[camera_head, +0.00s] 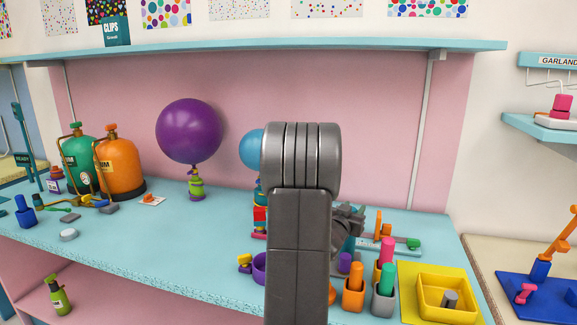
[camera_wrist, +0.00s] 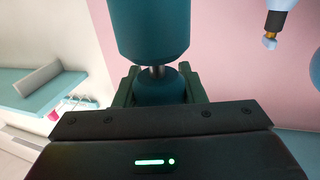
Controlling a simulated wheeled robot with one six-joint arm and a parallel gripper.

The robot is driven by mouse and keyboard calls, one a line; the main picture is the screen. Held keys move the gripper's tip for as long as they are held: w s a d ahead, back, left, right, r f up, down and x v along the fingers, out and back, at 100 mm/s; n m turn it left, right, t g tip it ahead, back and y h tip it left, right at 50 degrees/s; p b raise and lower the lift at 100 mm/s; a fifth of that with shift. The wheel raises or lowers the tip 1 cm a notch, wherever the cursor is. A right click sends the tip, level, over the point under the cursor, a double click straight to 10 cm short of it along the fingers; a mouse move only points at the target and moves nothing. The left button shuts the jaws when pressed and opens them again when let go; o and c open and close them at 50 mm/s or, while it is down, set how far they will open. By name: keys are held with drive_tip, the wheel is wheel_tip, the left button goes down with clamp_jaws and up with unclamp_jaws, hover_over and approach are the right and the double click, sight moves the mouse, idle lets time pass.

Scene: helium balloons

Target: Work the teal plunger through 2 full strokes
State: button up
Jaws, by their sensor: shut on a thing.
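The teal pump (camera_head: 349,244) stands on the bench, mostly hidden behind my arm in the head view. In the wrist view, which looks upside down, its wide teal body (camera_wrist: 150,28) fills the top middle. A short length of metal rod (camera_wrist: 153,72) shows between the body and the teal plunger handle (camera_wrist: 160,86). My gripper (camera_wrist: 158,92) is shut on the handle, with a dark finger on each side. In the head view my gripper (camera_head: 347,226) is partly visible at the right of my arm.
A purple balloon (camera_head: 188,131) and a blue balloon (camera_head: 252,150) stand left of my arm. Green and orange tanks (camera_head: 120,166) are farther left. Colored cups (camera_head: 353,297) and a yellow tray (camera_head: 447,313) are at the front right. A teal shelf (camera_head: 280,46) runs above.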

drive_tip(key=shift+r+p, duration=0.8)
drive_tip(key=shift+r, duration=0.75)
wheel_tip(320, 180, up, 2)
drive_tip(key=shift+r+p, duration=0.1)
drive_tip(key=shift+p, duration=0.7)
drive_tip(key=shift+f, duration=0.3)
drive_tip(key=o, duration=1.1)
drive_tip(key=b+v, duration=0.1)
drive_tip(key=v, duration=1.3)
drive_tip(key=shift+b, duration=0.35)
drive_tip(key=x, duration=0.7)
